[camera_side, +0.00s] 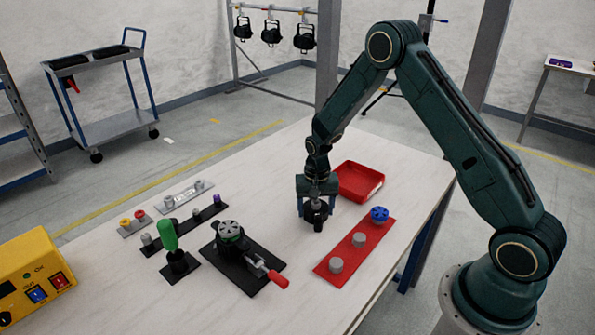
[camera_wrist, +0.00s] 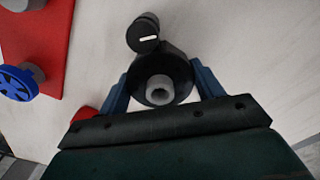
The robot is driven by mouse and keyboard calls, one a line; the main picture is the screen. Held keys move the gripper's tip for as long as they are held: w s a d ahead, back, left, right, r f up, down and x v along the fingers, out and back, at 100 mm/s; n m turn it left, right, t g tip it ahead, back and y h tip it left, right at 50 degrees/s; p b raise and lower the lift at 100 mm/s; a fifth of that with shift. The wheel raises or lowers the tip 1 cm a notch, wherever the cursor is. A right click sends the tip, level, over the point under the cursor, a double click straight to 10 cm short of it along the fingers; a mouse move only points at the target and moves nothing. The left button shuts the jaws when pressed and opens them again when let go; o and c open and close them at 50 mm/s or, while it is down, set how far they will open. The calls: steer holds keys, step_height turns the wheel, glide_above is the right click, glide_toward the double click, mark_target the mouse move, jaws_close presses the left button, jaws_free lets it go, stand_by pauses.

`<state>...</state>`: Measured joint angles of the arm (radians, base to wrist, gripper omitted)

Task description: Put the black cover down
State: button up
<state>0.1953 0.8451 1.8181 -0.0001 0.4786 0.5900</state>
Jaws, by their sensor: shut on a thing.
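The black cover (camera_wrist: 178,72) is round and dark, with a grey hollow stub at its middle. A black cylinder with a white mark (camera_wrist: 143,33) touches its far edge in the wrist view; I cannot tell if it is part of the cover. My gripper (camera_wrist: 161,86) is shut on the cover, with a blue-grey finger on each side.
The red plate (camera_side: 337,251) carries two grey pegs and a blue wheel (camera_side: 380,214). A red tray (camera_side: 358,182) lies behind my gripper. A black fixture with a red handle (camera_side: 240,255) and a green-handled tool (camera_side: 169,236) stand left. The table's front left (camera_side: 150,310) is bare.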

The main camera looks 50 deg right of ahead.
steer(key=shift+f, duration=0.15)
steer(key=o, duration=0.9)
step_height(320, 180, up, 12)
steer(key=shift+r, duration=0.15)
stand_by(0.7)
